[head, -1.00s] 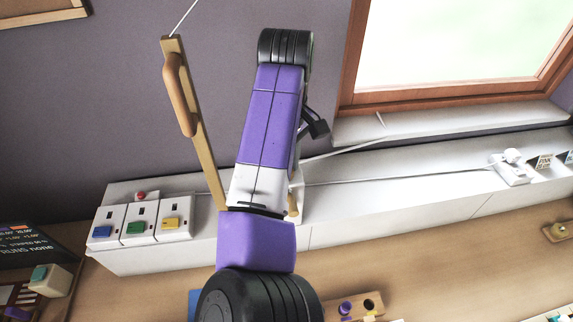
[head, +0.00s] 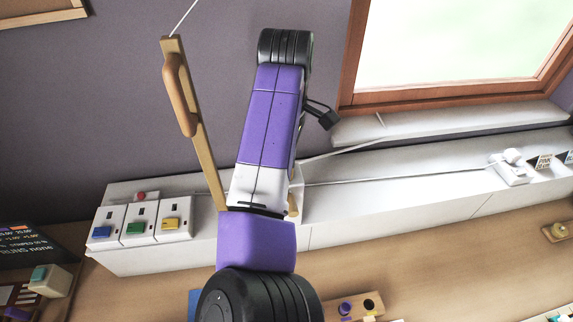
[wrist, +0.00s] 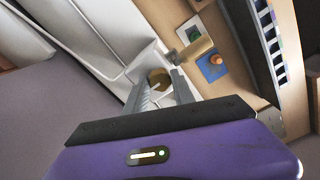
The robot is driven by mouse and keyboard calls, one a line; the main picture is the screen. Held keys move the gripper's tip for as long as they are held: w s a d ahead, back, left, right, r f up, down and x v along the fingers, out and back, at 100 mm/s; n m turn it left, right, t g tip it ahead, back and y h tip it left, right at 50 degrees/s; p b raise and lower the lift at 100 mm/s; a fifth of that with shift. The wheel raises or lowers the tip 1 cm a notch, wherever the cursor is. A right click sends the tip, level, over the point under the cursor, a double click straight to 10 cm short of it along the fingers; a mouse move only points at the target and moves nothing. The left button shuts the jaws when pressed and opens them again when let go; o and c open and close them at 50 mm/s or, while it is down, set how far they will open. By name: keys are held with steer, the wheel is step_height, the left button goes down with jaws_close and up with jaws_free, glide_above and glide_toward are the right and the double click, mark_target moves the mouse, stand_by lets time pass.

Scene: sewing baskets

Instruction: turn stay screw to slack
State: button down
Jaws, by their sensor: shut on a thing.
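The stay screw appears as a round brown-gold knob (wrist: 158,76) at a white bracket in the wrist view. My gripper (wrist: 160,86) has one grey finger on each side of it and is shut on it. The fingers partly cover the knob, so its thread and how far it is turned cannot be seen. In the head view my purple arm hides the gripper; a small wooden piece (head: 293,204) shows just right of the arm beside the white bracket (head: 297,184).
A wooden bar with a handle (head: 182,100) stands left of my arm, a cord at its top. A switch panel (head: 140,223) sits on the white ledge (head: 400,185). A thin cord runs along the ledge toward a white fitting (head: 512,168). The window (head: 455,45) is upper right.

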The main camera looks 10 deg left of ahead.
steer(key=c, duration=1.1)
jaws_free()
steer(key=shift+o, duration=0.2)
steer(key=shift+r, duration=3.9)
